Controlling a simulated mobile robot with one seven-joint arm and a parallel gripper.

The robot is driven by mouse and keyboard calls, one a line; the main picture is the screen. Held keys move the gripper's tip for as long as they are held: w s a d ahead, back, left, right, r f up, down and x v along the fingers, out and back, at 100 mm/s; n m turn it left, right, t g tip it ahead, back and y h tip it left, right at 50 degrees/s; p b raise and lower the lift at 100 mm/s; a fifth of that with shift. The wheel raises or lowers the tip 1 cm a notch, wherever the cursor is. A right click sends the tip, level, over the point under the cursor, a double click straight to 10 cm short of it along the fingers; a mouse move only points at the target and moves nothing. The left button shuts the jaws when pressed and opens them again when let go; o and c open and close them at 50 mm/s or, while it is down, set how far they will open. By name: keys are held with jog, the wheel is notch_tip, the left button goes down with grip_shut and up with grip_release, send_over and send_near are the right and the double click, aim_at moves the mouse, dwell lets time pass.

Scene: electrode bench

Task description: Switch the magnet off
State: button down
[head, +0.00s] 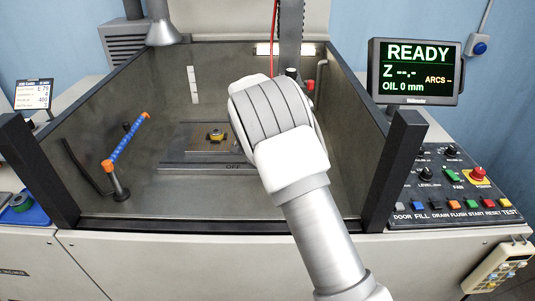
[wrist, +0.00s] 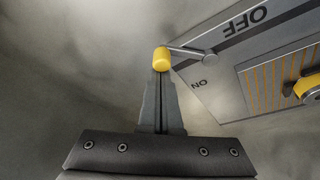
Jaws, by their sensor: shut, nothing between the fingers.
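The magnet chuck (head: 190,168) is a grey block on the tank floor, with OFF printed on its front face. In the wrist view, its grey face (wrist: 228,84) carries the words OFF and ON. A thin metal lever (wrist: 188,51) runs from a round pivot beside these words to a yellow knob (wrist: 161,60). The lever points left, out past the chuck's edge. My gripper (wrist: 161,76) is shut and empty, its fingertips right at the knob; I cannot tell whether they touch it. In the head view my arm hides the gripper and the lever.
A yellow-ringed workpiece (head: 216,136) sits on the chuck. A blue hose nozzle (head: 128,140) stands at the tank's left. Dark posts flank the tank's open front. A control panel (head: 450,185) and a READY screen (head: 416,72) are at the right.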

jog(key=m, duration=0.1)
jog(key=s+a+m, duration=0.1)
jog(key=shift+s+a+r+m+g+h+p, duration=0.1)
jog(key=shift+a+m+g+h+p, duration=0.05)
jog(key=shift+m+g+h+p, duration=0.2)
jog(key=m, duration=0.1)
jog(key=s+a+m+g, duration=0.1)
jog(key=m, duration=0.1)
jog(key=shift+a+h+p, duration=0.2)
jog(key=shift+h+p, duration=0.05)
jog(key=shift+p, duration=0.15)
jog(key=shift+s+a+m, duration=0.1)
jog(key=shift+a+m, duration=0.2)
jog(key=shift+m, duration=0.25)
jog(key=shift+s+a, duration=0.1)
jog(key=shift+a, duration=0.1)
jog(key=shift+a, duration=0.1)
